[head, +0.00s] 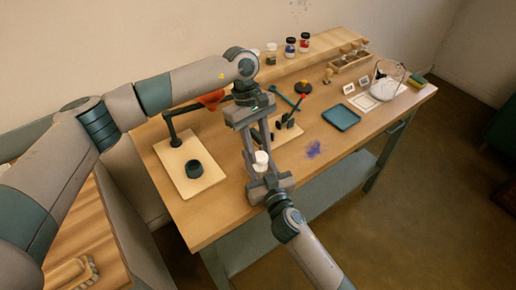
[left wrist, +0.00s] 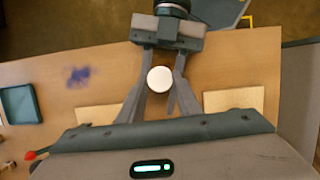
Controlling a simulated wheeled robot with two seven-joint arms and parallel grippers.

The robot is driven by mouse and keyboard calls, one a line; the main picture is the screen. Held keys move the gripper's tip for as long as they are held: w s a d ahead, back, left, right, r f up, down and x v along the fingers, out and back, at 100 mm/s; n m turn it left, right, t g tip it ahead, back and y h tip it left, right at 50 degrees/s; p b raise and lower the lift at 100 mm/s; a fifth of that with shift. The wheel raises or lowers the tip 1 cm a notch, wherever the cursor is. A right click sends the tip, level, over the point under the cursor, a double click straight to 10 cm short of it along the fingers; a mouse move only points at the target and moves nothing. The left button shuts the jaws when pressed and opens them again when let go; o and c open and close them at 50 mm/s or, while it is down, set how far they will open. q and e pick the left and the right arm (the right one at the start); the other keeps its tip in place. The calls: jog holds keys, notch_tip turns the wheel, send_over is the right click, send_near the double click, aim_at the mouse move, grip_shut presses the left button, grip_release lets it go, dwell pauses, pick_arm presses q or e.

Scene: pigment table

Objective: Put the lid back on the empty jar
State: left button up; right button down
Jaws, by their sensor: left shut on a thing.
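A round white lid (left wrist: 159,79) shows from above in the left wrist view, between my left gripper's fingers. In the head view the white piece (head: 261,157) sits between my two grippers, above the table's front part, with a pale lower part under it that may be the jar. My left gripper (head: 259,150) reaches down from above and is shut on the white lid. My right gripper (head: 262,168) comes from the front, its fingers on both sides of the same spot. Whether it grips the jar is hidden by the fingers and lid.
A teal tray (head: 341,118) and blue powder (head: 313,150) are on the right. Jars with blue (head: 290,48) and red (head: 305,43) contents stand on the back shelf. The front right tabletop is mostly clear.

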pick_arm(q)
jog(key=m, duration=0.2)
jog(key=m+y, duration=0.1)
jog(key=m, duration=0.1)
jog(key=shift+w+d+g, duration=0.15)
jog(key=shift+d+g, duration=0.05)
jog(key=shift+g, duration=0.1)
jog(key=m+y, duration=0.1)
jog(key=m, duration=0.3)
jog(key=shift+d+m, duration=0.15)
jog(key=shift+m, duration=0.25)
jog(key=m+y, duration=0.1)
jog(key=m, duration=0.3)
jog(key=shift+d+m+y, duration=0.15)
jog(key=shift+m+y, duration=0.25)
jog(key=m, duration=0.2)
jog(key=m+t+y, duration=0.1)
jog(key=m, duration=0.1)
jog(key=shift+s+m, duration=0.2)
jog(key=shift+m, duration=0.1)
jog(key=o, duration=1.1)
jog(key=shift+d+r, duration=0.1)
jog(key=shift+r, duration=2.1)
